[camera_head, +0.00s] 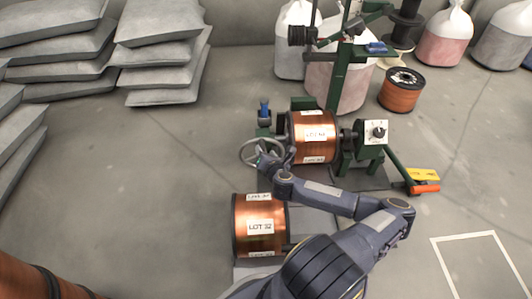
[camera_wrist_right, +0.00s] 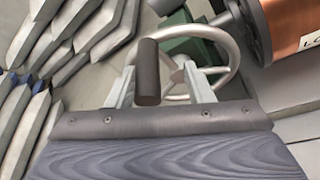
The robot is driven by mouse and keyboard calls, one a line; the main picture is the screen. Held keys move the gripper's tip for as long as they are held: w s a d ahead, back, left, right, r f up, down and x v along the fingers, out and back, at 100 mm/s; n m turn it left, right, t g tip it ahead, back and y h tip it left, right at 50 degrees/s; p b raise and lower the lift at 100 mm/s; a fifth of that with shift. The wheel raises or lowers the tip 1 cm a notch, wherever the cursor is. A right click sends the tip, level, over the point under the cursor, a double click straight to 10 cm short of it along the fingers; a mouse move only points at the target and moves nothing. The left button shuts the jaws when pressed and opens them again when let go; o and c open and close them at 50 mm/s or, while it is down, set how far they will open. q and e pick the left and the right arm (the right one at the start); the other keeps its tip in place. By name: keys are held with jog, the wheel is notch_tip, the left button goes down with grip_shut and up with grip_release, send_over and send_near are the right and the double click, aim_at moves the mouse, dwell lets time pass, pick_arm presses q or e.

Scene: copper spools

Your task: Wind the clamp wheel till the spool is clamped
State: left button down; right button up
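The clamp wheel (camera_head: 246,154) is a grey spoked handwheel at the left of the green winding stand. It also shows in the right wrist view (camera_wrist_right: 232,58), with a dark upright crank handle (camera_wrist_right: 147,72) in front of its rim. My right gripper (camera_wrist_right: 160,85) is open, with one finger on each side of the handle. A gap shows between the handle and the right finger; contact at the left finger is unclear. In the head view the right gripper (camera_head: 268,157) is partly hidden at the wheel. The copper spool (camera_head: 312,138) sits in the stand behind it. My left gripper is out of view.
Another copper spool labelled LOT 32 (camera_head: 259,227) stands in front of the wheel, close to my right arm. A green bracket (camera_head: 367,152) with a dial (camera_head: 376,132) stands right of the clamped-side spool. Stacked grey sacks (camera_head: 165,45) lie back left.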

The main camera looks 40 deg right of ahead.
jog(key=shift+r, duration=0.15)
jog(key=p+v, duration=0.2)
jog(key=v, duration=0.5)
jog(key=shift+s+p, duration=0.3)
jog(key=shift+a+r, duration=0.1)
jog(key=shift+a, duration=0.05)
